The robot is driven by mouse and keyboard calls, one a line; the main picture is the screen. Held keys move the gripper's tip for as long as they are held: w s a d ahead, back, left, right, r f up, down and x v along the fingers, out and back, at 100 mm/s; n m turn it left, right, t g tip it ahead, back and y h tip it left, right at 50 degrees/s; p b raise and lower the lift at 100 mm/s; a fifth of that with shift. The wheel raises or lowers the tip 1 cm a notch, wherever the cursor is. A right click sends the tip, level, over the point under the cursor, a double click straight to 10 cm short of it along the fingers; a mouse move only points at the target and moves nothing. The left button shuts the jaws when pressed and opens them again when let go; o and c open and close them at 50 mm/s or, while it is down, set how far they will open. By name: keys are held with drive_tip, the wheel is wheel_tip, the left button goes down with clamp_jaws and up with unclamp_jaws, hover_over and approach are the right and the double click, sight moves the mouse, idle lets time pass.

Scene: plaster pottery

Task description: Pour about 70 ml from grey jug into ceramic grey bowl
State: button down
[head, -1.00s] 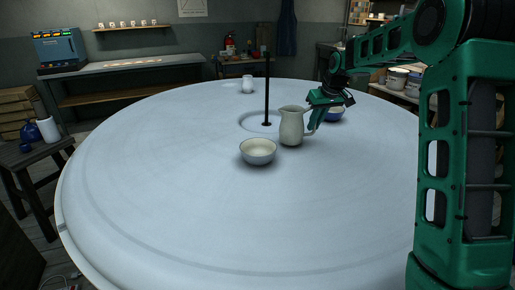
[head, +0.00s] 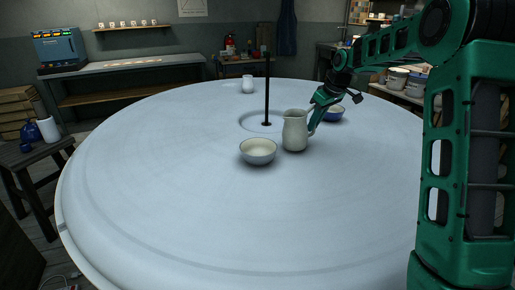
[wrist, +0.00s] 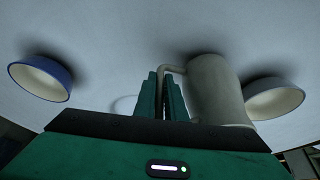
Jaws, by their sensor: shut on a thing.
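The grey jug (head: 295,131) stands upright, or nearly so, on the round table, just right of the grey bowl (head: 258,151). I cannot tell if its base touches the table. My gripper (head: 314,122) is at the jug's right side, shut on its handle. In the wrist view the fingers (wrist: 164,97) close around the handle beside the jug body (wrist: 215,90). The grey bowl shows at the right of the wrist view (wrist: 274,99). The jug's contents are hidden, and no liquid is visible in the bowl.
A blue bowl (head: 333,114) sits behind my gripper, at left in the wrist view (wrist: 40,78). A thin black post (head: 267,90) rises from the table behind the jug. A white cup (head: 248,84) stands at the back. The front of the round table (head: 230,220) is clear.

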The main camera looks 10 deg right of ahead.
sight(303, 111)
drive_tip(key=shift+s+a+r+t+h, duration=0.1)
drive_tip(key=shift+a+r+t+h, duration=0.15)
drive_tip(key=shift+r, duration=0.2)
drive_tip(key=shift+s+a+r+t+h, duration=0.1)
drive_tip(key=shift+a+r+t+h, duration=0.1)
drive_tip(key=shift+r+h, duration=0.2)
drive_tip(key=shift+s+a+r+n+t+h, duration=0.2)
drive_tip(key=shift+a+r+n+h, duration=0.3)
drive_tip(key=shift+r+h, duration=0.4)
drive_tip(key=shift+s+a+r+t+h+p, duration=0.2)
drive_tip(key=shift+a+r+t+h+p, duration=0.15)
drive_tip(key=shift+a+r+h, duration=0.4)
drive_tip(key=shift+s+a+r+t+h, duration=0.2)
drive_tip(key=shift+a+h, duration=0.2)
drive_tip(key=shift+a, duration=0.15)
drive_tip(key=shift+s+a+r+t+h, duration=0.1)
drive_tip(key=shift+s+a+r+h, duration=0.1)
drive_tip(key=shift+a+h, duration=0.25)
drive_tip(key=shift+a+r+n+t+h, duration=0.25)
drive_tip(key=shift+a+n+t+h, duration=0.05)
drive_tip(key=shift+a+n+h, duration=0.15)
drive_tip(key=shift+s+a+r+n+t+h+p, duration=0.2)
drive_tip(key=shift+a+r+t+h+p, duration=0.15)
drive_tip(key=shift+r+h, duration=0.35)
drive_tip(key=shift+s+a+r+n+t+h+p, duration=0.1)
drive_tip(key=shift+s+a+r+t+h+p, duration=0.15)
drive_tip(key=shift+a+r+h, duration=0.4)
drive_tip(key=shift+r+h, duration=0.25)
drive_tip(key=shift+r, duration=0.15)
